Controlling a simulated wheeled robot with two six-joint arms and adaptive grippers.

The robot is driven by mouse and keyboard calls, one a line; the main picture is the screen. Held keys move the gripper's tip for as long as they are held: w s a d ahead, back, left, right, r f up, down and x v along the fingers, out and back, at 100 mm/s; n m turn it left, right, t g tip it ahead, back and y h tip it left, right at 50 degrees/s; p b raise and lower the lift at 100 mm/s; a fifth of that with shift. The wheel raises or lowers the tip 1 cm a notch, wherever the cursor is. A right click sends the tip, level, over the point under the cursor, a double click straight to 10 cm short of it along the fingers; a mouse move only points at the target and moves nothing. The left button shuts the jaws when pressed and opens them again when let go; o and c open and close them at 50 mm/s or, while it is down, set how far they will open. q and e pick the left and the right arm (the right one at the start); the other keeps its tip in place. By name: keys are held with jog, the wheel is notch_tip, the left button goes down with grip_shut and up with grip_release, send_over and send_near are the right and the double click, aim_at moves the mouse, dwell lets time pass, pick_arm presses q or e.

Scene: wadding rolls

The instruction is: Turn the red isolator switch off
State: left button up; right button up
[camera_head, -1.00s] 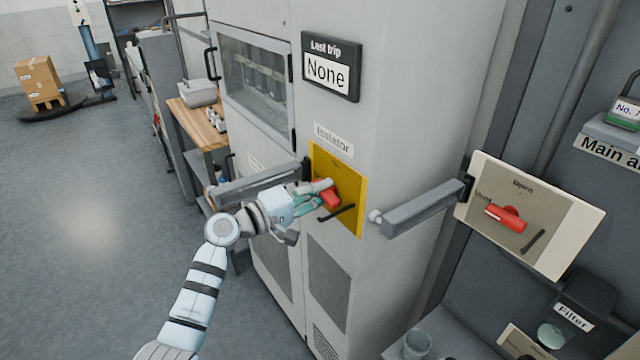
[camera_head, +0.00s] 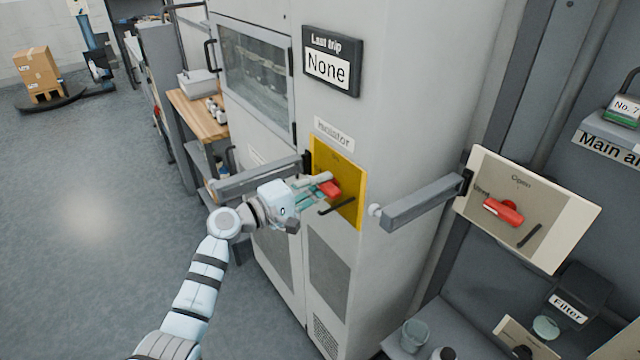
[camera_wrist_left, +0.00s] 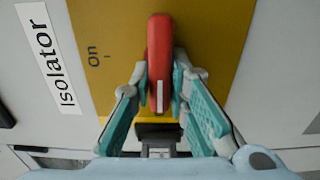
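The red isolator switch handle (camera_head: 331,188) sits on a yellow plate (camera_head: 349,200) on the grey cabinet, below the "Isolator" label. In the left wrist view the handle (camera_wrist_left: 160,58) lies crosswise to the plate's "On" mark (camera_wrist_left: 95,54), which is to its left in the picture. My left gripper (camera_head: 318,190) is at the handle, one fingertip on each side. In the left wrist view the fingertips (camera_wrist_left: 162,82) appear close against the handle's sides. Any "Off" mark is out of sight. My right gripper is not in view.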

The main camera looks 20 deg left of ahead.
pick_arm(q)
jog(key=o, duration=0.4)
jog(key=shift+a, duration=0.1)
jog(key=v, duration=1.2)
